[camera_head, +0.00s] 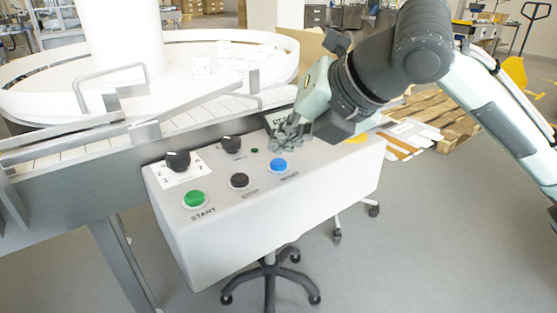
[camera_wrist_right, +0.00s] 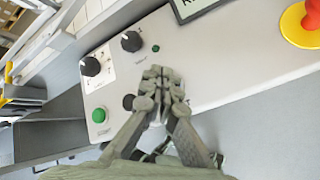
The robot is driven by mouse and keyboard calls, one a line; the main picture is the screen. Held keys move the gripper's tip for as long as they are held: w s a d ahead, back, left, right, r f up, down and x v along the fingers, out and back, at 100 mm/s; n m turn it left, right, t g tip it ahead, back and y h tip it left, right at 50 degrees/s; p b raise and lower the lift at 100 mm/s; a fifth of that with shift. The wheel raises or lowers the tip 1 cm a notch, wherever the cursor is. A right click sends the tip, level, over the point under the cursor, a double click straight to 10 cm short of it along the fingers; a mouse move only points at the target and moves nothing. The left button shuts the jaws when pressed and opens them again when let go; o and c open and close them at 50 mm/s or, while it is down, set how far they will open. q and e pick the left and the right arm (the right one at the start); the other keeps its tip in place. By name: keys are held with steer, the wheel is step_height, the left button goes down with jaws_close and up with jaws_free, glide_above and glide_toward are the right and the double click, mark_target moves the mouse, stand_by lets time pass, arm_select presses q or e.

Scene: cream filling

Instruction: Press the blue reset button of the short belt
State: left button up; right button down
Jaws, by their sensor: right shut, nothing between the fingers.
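The blue reset button (camera_head: 278,166) is on the top of the white control box (camera_head: 250,210), at the right end of a row with a black button (camera_head: 239,181) and a green start button (camera_head: 194,199). My right gripper (camera_head: 289,133) is shut and empty, above the box, just behind and to the right of the blue button in the head view. In the right wrist view my shut fingers (camera_wrist_right: 158,75) point across the panel and the blue button is hidden behind them. The green button (camera_wrist_right: 99,115) shows there. My left gripper is in neither view.
Two black knobs (camera_head: 178,160) sit behind the buttons. A red emergency knob on yellow (camera_wrist_right: 302,22) is on the panel in the wrist view. The conveyor (camera_head: 70,155) and a white round table (camera_head: 190,75) lie behind the box. A wooden pallet (camera_head: 435,115) is at the right.

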steer(key=shift+f, duration=0.15)
steer(key=shift+f, duration=0.25)
steer(key=shift+f, duration=0.6)
stand_by(0.8)
stand_by(0.4)
steer(key=shift+r+p, duration=1)
steer(key=shift+p, duration=0.2)
steer(key=shift+r, duration=0.1)
